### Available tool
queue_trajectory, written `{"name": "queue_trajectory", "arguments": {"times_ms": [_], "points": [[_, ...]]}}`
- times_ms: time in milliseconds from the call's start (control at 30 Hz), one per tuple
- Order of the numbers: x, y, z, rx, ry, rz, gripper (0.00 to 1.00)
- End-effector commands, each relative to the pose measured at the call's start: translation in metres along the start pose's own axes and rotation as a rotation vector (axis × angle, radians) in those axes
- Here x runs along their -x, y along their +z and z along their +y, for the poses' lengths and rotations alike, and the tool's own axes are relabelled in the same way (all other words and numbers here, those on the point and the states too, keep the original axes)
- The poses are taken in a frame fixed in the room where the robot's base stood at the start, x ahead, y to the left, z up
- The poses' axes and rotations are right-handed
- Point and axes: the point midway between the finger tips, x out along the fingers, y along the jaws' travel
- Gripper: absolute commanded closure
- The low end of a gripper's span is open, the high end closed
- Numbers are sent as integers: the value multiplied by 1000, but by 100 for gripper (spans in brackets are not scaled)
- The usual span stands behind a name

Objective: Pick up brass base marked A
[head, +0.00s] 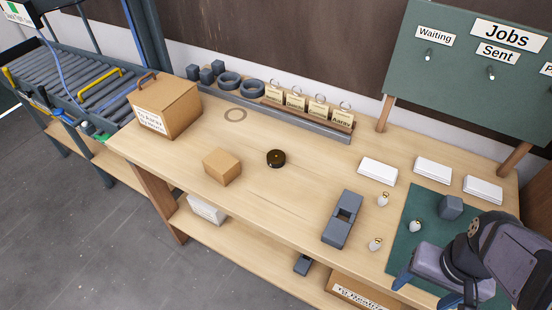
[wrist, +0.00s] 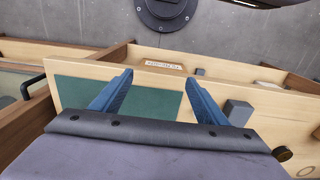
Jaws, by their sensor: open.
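A small dark round piece with a brass-coloured tint (head: 276,158) lies alone on the middle of the bench in the head view. A similar dark round piece (wrist: 283,153) shows near the right edge of the wrist view. I cannot read a letter A on it in either view, so I cannot confirm that it is the brass base marked A. My gripper (head: 425,292) is at the lower right of the head view, well apart from this piece. In the wrist view my gripper (wrist: 158,78) has its blue fingers spread, empty, above the green mat (wrist: 115,96).
Three small bulbs, one (head: 384,198), lie near a grey slotted block (head: 342,219). A cardboard box (head: 222,166) and a larger carton (head: 166,106) stand left. A tagged rack (head: 300,118) runs along the back.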

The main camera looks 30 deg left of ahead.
Motion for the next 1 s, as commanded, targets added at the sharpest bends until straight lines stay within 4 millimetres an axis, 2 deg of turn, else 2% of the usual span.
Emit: {"name": "queue_trajectory", "arguments": {"times_ms": [133,200,367,467,567,667,800,900,1000], "points": [[23,-1,0,0,0,5,32],[18,-20,-18,37,-36,47,32],[19,-62,-59,106,-112,162,32],[22,-93,-93,153,-168,253,32],[28,-127,-135,201,-231,360,32],[37,-165,-190,247,-301,494,32],[56,-213,-281,282,-386,715,32],[66,-233,-339,271,-411,860,32],[70,-239,-387,239,-399,981,32]]}}
